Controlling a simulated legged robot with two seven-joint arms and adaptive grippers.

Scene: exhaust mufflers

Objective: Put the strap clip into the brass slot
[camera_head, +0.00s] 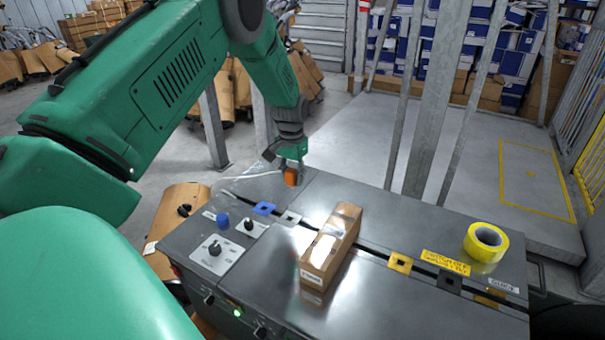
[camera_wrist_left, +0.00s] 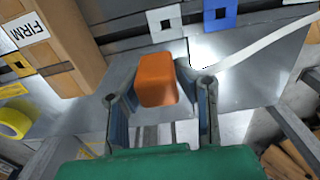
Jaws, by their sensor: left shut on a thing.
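My left gripper (camera_head: 290,163) is shut on an orange block, the strap clip (camera_head: 292,176), above the far left part of the grey bench. In the left wrist view the clip (camera_wrist_left: 157,78) sits between the two fingers of the gripper (camera_wrist_left: 160,95). A white strap (camera_head: 250,174) runs left from near the gripper. A yellow, brass-coloured square slot plate (camera_head: 400,263) lies along the bench's dark groove, right of the carton and well apart from the clip. It shows in the left wrist view (camera_wrist_left: 18,66) beside the carton. My right gripper is out of view.
A brown carton (camera_head: 345,228) stands mid-bench (camera_head: 340,312). Along the groove lie a blue plate (camera_head: 264,208), a pale plate (camera_head: 290,217), a black plate (camera_head: 449,282) and a dull yellow plate (camera_head: 490,297). Yellow tape (camera_head: 486,242) sits at right; a control panel (camera_head: 215,250) at left.

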